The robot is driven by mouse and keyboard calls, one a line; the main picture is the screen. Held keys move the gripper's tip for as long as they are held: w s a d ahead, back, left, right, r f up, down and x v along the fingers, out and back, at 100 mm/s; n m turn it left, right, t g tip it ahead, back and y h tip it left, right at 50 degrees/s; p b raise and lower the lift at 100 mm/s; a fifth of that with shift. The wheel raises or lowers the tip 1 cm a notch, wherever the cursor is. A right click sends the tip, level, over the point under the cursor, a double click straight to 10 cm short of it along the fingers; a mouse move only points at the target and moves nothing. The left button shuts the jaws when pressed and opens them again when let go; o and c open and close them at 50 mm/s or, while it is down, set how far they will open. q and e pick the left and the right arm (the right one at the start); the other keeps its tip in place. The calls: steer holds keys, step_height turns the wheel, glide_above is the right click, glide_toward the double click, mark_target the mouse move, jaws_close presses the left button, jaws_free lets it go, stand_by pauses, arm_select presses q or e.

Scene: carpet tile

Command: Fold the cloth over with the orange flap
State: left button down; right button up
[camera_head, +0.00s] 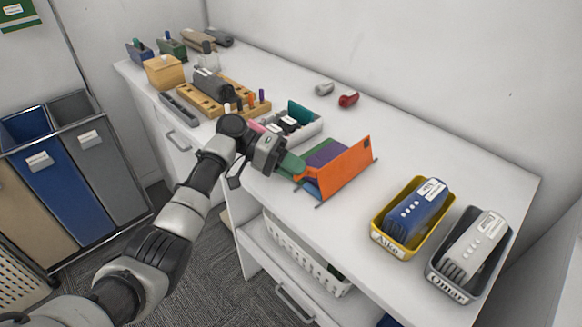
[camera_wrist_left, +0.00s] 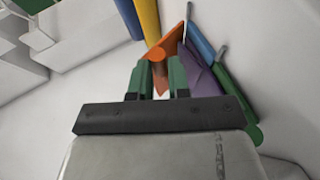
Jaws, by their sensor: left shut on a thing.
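The orange flap (camera_head: 345,170) stands raised on its edge on the white worktop. A purple cloth (camera_head: 322,153) lies behind it, with green and blue parts around it. My left gripper (camera_head: 294,165) is at the left end of the flap, its green fingers shut on it. In the left wrist view, the orange flap (camera_wrist_left: 170,42) shows at the fingertips (camera_wrist_left: 160,68), and the purple cloth (camera_wrist_left: 200,76) lies to their right. The gripper hides the near end of the flap and part of the cloth. My right gripper is out of view.
A yellow bin (camera_head: 374,238) and a dark grey bin (camera_head: 437,272) stand at the right, each holding a device. A red object (camera_head: 349,100) lies farther back.

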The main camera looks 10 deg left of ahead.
arm_select(q)
steer(key=c, duration=1.3)
jaws_free()
steer(key=shift+s+d+f, duration=0.2)
steer(key=shift+s+f, duration=0.05)
steer(key=shift+f, duration=0.2)
steer(key=shift+s+d+f, duration=0.2)
steer(key=shift+f, duration=0.25)
steer(key=shift+o, duration=1)
steer(key=shift+d, duration=0.1)
steer(key=shift+s+d+r, duration=0.1)
steer(key=shift+r, duration=0.05)
steer(key=shift+w+a, duration=0.25)
steer(key=shift+a, duration=0.15)
steer(key=b+v, duration=0.2)
steer(key=v, duration=0.7)
steer(key=shift+r, duration=0.2)
steer(key=shift+w+a+r, duration=0.15)
steer(key=shift+a+r, duration=0.2)
steer(key=shift+a, duration=0.2)
